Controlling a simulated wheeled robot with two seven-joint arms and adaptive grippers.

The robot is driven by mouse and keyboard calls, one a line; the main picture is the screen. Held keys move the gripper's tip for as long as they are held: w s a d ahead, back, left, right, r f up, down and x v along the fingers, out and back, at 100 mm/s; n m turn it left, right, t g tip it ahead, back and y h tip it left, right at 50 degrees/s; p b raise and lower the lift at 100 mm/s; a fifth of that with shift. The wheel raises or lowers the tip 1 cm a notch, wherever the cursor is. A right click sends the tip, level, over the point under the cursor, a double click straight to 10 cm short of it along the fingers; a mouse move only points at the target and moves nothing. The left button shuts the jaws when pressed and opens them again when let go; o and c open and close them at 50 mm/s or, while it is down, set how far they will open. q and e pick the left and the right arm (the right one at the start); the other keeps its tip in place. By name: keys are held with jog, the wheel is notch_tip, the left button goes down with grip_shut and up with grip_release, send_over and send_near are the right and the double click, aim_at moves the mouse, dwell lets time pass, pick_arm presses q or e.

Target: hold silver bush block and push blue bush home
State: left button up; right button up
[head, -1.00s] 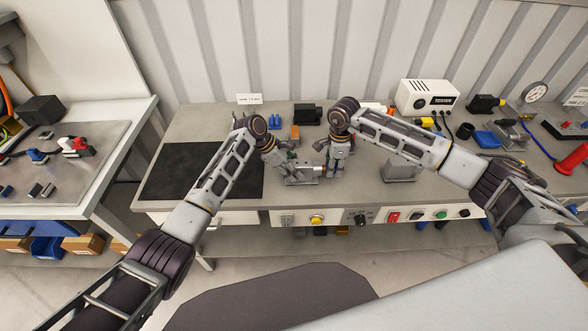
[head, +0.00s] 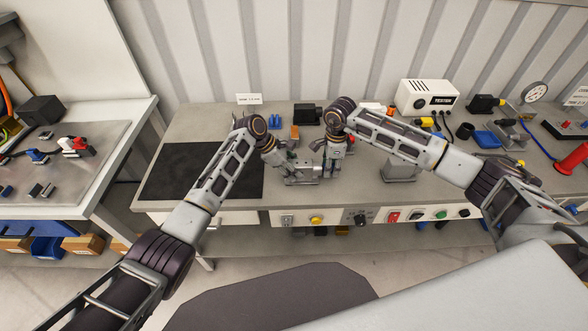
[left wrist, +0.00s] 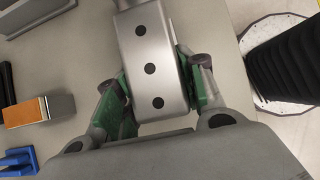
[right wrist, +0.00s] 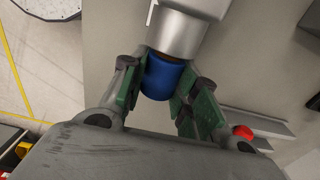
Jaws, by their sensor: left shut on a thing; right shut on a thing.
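The silver bush block (left wrist: 151,45), a grey metal body with a row of dark holes, lies between the green pads of my left gripper (left wrist: 152,72) in the left wrist view. In the head view it shows small at the bench's front (head: 300,180). My left gripper is shut on it. My right gripper (right wrist: 163,85) is shut on the blue bush (right wrist: 160,80) in the right wrist view. The bush's far end meets the round silver end of the block (right wrist: 178,32); how deep it sits inside I cannot tell. In the head view the bush is hidden by the gripper.
A black mat (head: 200,170) lies left on the bench. An orange-topped block (left wrist: 25,110) and a blue fixture (left wrist: 18,160) stand near my left gripper. A grey block (head: 400,172) stands to the right. A white box (head: 427,97) stands behind.

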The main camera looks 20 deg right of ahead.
jog(key=shift+a, duration=0.15)
jog(key=o, duration=1.2)
notch_tip(320, 180, up, 12)
dwell(0.8)
pick_arm(q)
jog(key=o, duration=1.2)
jog(key=shift+a+r, duration=0.1)
